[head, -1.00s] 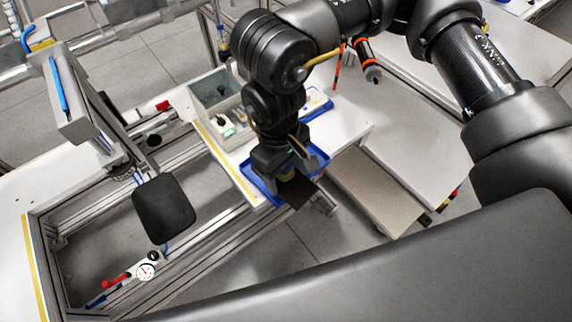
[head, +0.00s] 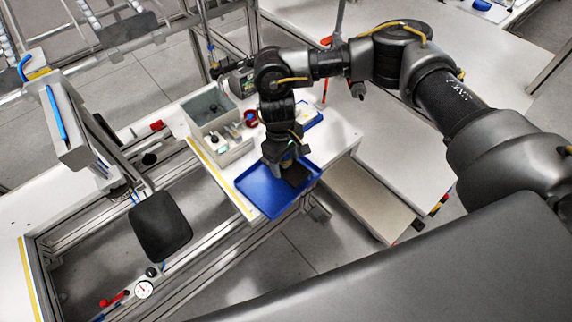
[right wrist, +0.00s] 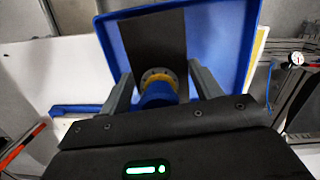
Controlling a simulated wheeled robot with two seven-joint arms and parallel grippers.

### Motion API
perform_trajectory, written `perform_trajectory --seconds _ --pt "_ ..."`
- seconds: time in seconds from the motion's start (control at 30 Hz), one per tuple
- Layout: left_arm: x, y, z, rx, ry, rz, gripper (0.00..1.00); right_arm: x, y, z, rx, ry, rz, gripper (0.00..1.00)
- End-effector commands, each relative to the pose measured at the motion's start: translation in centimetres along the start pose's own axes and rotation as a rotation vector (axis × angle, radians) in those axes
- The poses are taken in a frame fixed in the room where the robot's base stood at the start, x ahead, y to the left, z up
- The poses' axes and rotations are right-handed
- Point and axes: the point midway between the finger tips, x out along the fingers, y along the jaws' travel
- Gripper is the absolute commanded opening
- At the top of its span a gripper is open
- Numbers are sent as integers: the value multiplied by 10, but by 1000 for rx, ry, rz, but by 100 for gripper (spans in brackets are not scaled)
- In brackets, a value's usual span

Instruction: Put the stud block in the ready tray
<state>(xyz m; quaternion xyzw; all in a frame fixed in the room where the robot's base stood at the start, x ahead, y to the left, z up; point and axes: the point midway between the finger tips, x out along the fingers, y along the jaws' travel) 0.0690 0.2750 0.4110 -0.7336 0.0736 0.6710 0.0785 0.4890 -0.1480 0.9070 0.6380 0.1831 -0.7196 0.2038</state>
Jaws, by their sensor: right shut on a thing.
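My right gripper (head: 288,163) points down over a blue tray (head: 262,192), which I take to be the ready tray. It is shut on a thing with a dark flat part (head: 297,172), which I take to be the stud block. In the right wrist view, a blue round piece with a yellow ring (right wrist: 158,88) shows between the fingers, and the dark flat part (right wrist: 152,40) lies in front of the tray (right wrist: 222,45). The block is over the tray's upper right part; whether it touches the floor is unclear. The left gripper is not in view.
A grey divided bin (head: 212,108) with small parts stands behind the tray. A smaller blue tray (head: 312,124) is beside it. A black shell-like pad (head: 161,226) and a dial gauge (head: 143,289) are at the left. A beige surface (head: 368,198) lies to the right.

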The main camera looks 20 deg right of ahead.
Motion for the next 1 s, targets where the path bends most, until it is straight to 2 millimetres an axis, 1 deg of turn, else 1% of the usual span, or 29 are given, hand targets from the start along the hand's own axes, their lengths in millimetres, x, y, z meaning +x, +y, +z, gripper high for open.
perform_trajectory --seconds 0.07,0.17,0.33,0.43,0.87,0.9,1.0 --pt "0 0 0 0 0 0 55 -1 0 -1 0 2 0 0" --pt "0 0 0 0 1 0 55 4 4 -3 2 0 0 0" --pt "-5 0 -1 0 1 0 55 25 4 -6 2 -1 -2 0" --pt "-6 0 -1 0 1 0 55 33 4 -7 1 1 0 0" --pt "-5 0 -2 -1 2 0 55 38 4 -8 -1 2 0 0" --pt "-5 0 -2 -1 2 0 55 39 5 -8 -1 0 1 68" --pt "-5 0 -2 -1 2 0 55 38 5 -7 -1 0 1 81"
